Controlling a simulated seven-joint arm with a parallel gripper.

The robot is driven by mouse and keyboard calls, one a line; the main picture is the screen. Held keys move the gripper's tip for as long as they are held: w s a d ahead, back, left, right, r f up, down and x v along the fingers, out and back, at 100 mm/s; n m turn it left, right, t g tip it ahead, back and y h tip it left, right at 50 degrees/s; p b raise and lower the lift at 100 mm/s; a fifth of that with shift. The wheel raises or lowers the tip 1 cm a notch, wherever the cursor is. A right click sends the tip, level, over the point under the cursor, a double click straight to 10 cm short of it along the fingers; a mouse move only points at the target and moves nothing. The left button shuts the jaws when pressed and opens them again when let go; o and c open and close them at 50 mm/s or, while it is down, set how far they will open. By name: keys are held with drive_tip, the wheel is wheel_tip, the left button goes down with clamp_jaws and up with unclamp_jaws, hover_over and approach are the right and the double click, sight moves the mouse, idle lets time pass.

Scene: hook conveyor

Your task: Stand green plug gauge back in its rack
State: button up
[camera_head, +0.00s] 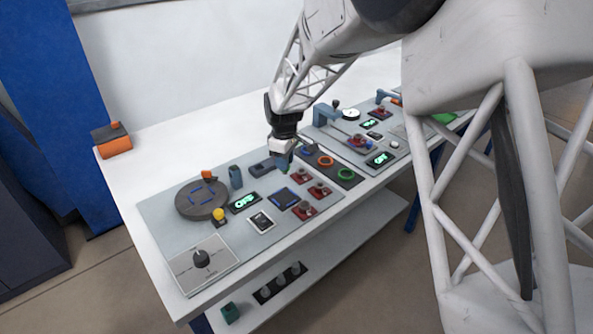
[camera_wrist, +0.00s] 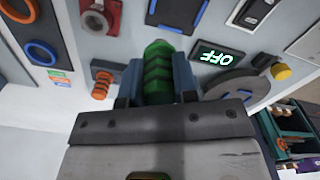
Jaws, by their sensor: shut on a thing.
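My gripper (camera_head: 283,162) is low over the back of the grey panel, left of the dark strip with coloured rings. In the wrist view its jaws (camera_wrist: 157,85) are shut on the green plug gauge (camera_wrist: 158,62), a ribbed green cylinder with a rounded end. The gauge lies between both fingers; the jaws hide its lower part. An orange ribbed piece (camera_wrist: 102,88) is beside the left finger on a dark base (camera_wrist: 104,68). I cannot tell whether that base is the rack. Whether the gauge touches anything is unclear.
The dark strip (camera_head: 335,168) has blue, orange and green rings. Red switches (camera_head: 304,176), a blue-framed square (camera_head: 285,198), a lit display (camera_head: 243,202) and a round turntable (camera_head: 201,199) crowd the panel. A dark block (camera_head: 262,168) is left of my gripper.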

drive_tip(key=w+a, duration=0.9)
drive_tip(key=a, duration=0.1)
drive_tip(key=shift+w+a+f+n, duration=0.4)
drive_tip(key=shift+f, duration=0.05)
drive_tip(key=shift+f, duration=0.1)
drive_tip(key=shift+f, duration=1.9)
drive_tip(key=shift+f, duration=1.4)
idle(1.6)
idle(0.5)
drive_tip(key=o, duration=1)
drive_tip(key=shift+o, duration=0.5)
drive_tip(key=o, duration=0.3)
drive_tip(key=shift+r, duration=0.1)
